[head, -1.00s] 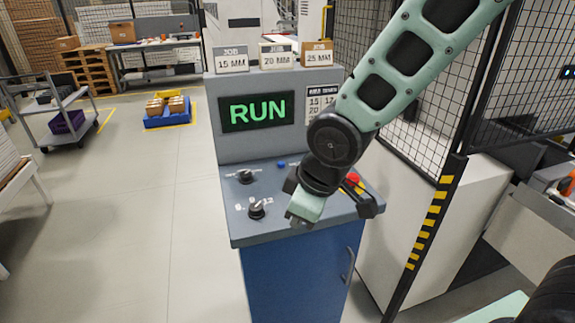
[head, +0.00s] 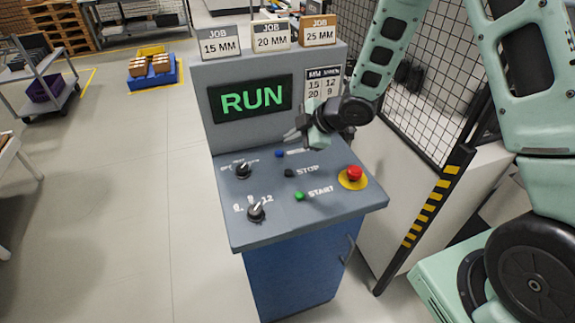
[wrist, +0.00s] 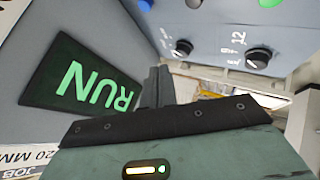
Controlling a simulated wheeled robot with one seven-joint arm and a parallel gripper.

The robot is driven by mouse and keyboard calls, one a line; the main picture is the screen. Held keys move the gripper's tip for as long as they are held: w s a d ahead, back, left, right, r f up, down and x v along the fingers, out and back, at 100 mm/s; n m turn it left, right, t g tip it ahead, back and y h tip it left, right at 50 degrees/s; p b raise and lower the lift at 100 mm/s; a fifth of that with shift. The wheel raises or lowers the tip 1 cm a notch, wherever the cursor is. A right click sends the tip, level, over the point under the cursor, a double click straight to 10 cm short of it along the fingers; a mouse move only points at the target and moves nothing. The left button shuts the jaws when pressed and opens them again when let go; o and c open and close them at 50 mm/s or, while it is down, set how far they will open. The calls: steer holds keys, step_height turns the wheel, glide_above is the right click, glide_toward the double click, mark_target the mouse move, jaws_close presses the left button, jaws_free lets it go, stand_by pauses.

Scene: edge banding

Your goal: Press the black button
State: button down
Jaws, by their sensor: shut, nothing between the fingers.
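The black button (head: 289,172) sits beside the word STOP on the sloped grey panel (head: 325,205), between the blue button (head: 279,153) and the green START button (head: 299,196). It shows in the wrist view at the top edge (wrist: 193,3), partly cut off. My gripper (head: 292,135) is shut and empty. It is above and behind the black button, apart from it, near the lower right of the display. The green RUN display (head: 252,102) is lit.
A red emergency button (head: 354,173) on a yellow disc is at the panel's right. Two black knobs (head: 243,170) (head: 257,211) are at its left. Job cards (head: 271,36) stand on top of the console.

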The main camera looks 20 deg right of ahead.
steer(key=b, duration=0.7)
glide_above(292, 176)
step_height(292, 176, down, 9)
steer(key=shift+w+d+r, duration=0.1)
stand_by(1.9)
steer(key=shift+f+b, duration=0.4)
steer(key=shift+b, duration=0.15)
steer(key=shift+f+b, duration=0.4)
steer(key=shift+f, duration=0.05)
stand_by(0.5)
steer(key=shift+r, duration=0.1)
steer(key=shift+r+p, duration=0.7)
steer(key=shift+r, duration=0.1)
